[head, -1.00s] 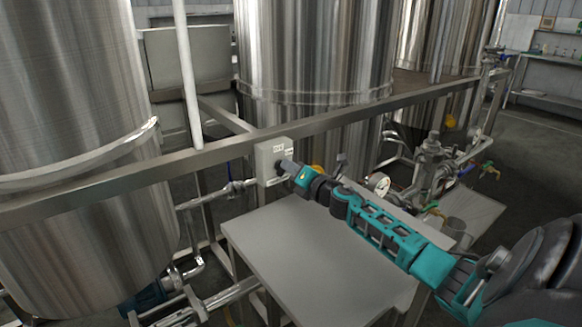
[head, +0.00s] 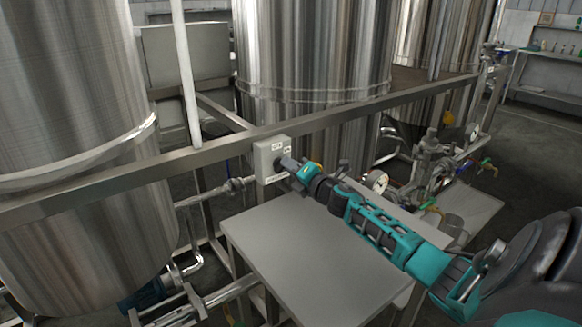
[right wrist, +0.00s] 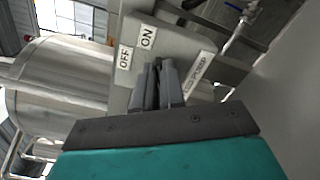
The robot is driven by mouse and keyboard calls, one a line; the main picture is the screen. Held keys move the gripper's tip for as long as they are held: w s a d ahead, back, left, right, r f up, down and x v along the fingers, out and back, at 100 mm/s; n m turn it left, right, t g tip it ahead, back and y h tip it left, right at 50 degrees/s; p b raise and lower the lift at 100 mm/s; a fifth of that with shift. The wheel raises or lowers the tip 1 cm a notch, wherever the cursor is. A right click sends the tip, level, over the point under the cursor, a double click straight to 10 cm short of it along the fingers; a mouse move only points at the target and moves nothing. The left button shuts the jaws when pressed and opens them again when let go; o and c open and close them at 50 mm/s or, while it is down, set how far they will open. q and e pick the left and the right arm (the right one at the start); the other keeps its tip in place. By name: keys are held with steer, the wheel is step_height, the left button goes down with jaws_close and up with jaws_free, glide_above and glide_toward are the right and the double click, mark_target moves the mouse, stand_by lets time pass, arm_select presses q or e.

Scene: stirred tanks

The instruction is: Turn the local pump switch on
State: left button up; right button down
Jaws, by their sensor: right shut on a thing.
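The local pump switch is a light grey box (head: 268,160) fixed on the steel rail in the head view. In the right wrist view the box (right wrist: 180,42) shows an ON label (right wrist: 147,37), an OFF label (right wrist: 125,58) and a strip reading PUMP (right wrist: 201,70). My right gripper (head: 289,164) is at the front of the box. In the right wrist view its fingers (right wrist: 157,85) are closed on the dark switch knob, which they mostly hide. Which label the knob points to cannot be told. My left gripper is not in view.
A grey table (head: 300,255) stands below my right arm, its top bare. The steel rail (head: 340,119) runs across in front of large steel tanks (head: 315,50). A pressure gauge (head: 377,181), valves and pipes are right of the box.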

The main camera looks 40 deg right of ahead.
steer(key=c, duration=1.2)
jaws_free()
steer(key=shift+s, duration=0.15)
steer(key=s, duration=0.4)
steer(key=s+a, duration=0.1)
steer(key=s, duration=0.7)
steer(key=shift+s+a+p, duration=0.2)
steer(key=shift+s+p, duration=0.1)
